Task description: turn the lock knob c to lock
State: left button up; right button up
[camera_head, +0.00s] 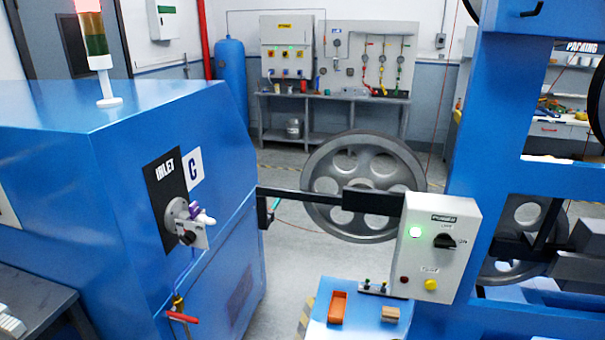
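The inlet fitting (181,214) marked C sits on the angled front face of the blue machine (120,180). It has a round grey flange, a purple part and a white knob (204,219) that points right. A small dark round part (188,238) shows just below. A black INLET plate (166,180) and a white C label (195,169) are above it. The knob's lock state is too small to tell. Neither of my grippers shows in the head view, and nothing touches the fitting.
A red-handled valve (182,317) stands below the fitting. A power box (436,245) on a black arm and a large grey pulley wheel (364,186) are to the right. A blue stand (360,315) holds an orange tray (338,307). Grey floor lies between.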

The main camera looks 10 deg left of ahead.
aim_at(189, 237)
jog(key=i+j+u, duration=0.15)
jog(key=u, duration=0.2)
jog(key=i+j+u, duration=0.1)
jog(key=i+u, duration=0.35)
jog(key=u, duration=0.25)
